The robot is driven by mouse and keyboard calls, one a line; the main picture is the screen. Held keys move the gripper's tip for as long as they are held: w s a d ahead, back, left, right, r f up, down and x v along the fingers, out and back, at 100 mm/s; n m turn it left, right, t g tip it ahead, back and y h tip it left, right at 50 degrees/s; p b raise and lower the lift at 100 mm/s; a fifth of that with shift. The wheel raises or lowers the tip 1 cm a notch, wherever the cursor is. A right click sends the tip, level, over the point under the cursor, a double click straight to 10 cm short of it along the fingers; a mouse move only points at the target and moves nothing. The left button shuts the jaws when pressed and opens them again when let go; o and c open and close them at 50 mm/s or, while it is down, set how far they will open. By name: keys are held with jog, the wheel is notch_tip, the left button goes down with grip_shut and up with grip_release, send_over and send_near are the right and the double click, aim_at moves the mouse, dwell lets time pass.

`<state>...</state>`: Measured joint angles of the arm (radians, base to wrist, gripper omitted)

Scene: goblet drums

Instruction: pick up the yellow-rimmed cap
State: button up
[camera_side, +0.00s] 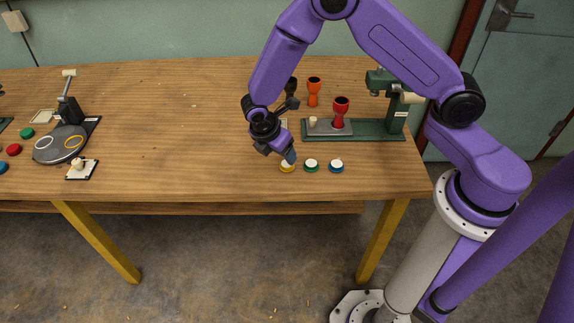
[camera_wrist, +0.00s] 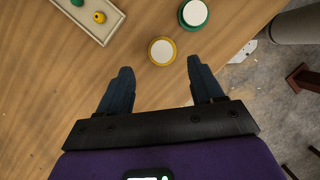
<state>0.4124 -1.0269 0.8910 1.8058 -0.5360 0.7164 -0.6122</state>
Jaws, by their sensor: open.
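The yellow-rimmed cap (camera_side: 287,168) has a white top and lies near the front edge of the table, leftmost in a row of caps. It also shows in the wrist view (camera_wrist: 162,51), a little beyond the fingertips and roughly centred between their lines. My gripper (camera_side: 289,157) is just above the cap in the side view and partly covers it. In the wrist view my gripper (camera_wrist: 159,68) has its two dark fingers wide apart with nothing between them.
A green-rimmed cap (camera_side: 311,165) and a blue-rimmed cap (camera_side: 336,166) lie to the right. Behind stands a green fixture (camera_side: 375,130) with a red goblet drum (camera_side: 340,112); an orange drum (camera_side: 314,92) is farther back.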

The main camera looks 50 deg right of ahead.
aim_at(286, 164)
jog(key=shift+x, duration=2.95)
jog(key=shift+s+d, duration=0.1)
jog(key=c, duration=0.9)
